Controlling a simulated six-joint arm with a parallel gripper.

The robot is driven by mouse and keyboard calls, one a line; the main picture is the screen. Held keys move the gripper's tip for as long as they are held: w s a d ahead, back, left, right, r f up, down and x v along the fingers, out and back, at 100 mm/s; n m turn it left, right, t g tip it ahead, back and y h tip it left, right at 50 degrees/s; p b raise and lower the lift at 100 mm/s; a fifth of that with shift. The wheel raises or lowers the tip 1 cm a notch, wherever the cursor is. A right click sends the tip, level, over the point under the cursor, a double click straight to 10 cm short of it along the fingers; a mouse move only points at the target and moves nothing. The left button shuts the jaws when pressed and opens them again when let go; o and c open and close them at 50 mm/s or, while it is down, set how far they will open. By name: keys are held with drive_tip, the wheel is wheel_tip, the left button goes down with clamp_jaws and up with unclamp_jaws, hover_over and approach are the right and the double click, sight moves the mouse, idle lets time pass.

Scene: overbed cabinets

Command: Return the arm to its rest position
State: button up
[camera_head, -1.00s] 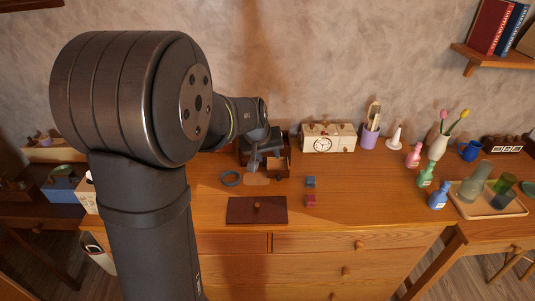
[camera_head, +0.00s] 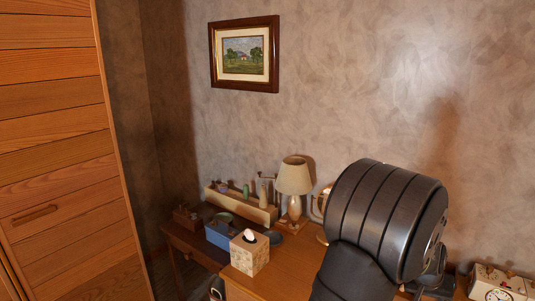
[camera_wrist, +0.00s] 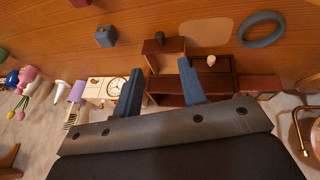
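My arm shows in the head view as a large dark joint at the lower right, in front of the dresser top (camera_head: 245,288). The joint hides most of what lies behind it, and my fingers cannot be made out there. In the wrist view my gripper (camera_wrist: 161,68) has its two blue-grey fingers standing apart, with nothing held between them. Beyond the fingers is a dark brown wooden box (camera_wrist: 178,92) with an open drawer-like part (camera_wrist: 163,45). The fingers look clear of it, but the exact gap cannot be told.
A tissue box (camera_head: 249,254), a table lamp (camera_head: 294,177) and a blue box (camera_head: 219,234) stand left of my arm. A clock (camera_head: 497,294) is at the right edge. A wooden cabinet (camera_head: 65,150) stands left.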

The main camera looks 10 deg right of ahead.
drive_tip(key=x, duration=1.1)
drive_tip(key=v, duration=1.7)
drive_tip(key=shift+x, duration=8.55)
drive_tip(key=shift+w+d, duration=0.1)
